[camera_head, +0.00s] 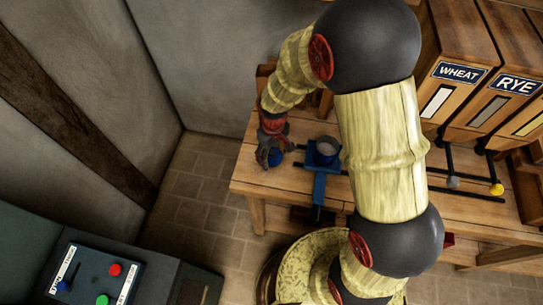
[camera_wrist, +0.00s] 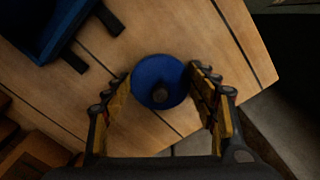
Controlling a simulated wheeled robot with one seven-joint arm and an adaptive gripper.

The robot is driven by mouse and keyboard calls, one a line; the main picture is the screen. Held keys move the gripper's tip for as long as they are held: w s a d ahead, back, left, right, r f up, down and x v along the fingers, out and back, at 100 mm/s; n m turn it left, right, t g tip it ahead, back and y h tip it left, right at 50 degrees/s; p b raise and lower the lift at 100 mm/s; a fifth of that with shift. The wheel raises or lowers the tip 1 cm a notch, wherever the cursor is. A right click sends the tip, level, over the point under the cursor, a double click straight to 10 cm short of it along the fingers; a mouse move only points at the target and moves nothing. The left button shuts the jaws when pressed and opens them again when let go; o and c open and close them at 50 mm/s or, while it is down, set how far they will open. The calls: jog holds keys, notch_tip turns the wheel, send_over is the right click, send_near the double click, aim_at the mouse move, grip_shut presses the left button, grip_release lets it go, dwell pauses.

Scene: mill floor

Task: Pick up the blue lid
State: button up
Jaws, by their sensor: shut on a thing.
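The blue lid (camera_wrist: 160,76) is a round blue disc with a dark knob at its middle. In the wrist view it sits between the two fingers of my gripper (camera_wrist: 163,92), which are closed in around the knob side. My gripper is shut on the lid. I cannot tell whether the lid touches the bench top.
Bins labelled WHEAT (camera_head: 459,72) and RYE (camera_head: 515,84) stand at the right. A control panel (camera_head: 95,277) is at the lower left.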

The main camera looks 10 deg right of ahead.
jog(key=shift+c, duration=1.3)
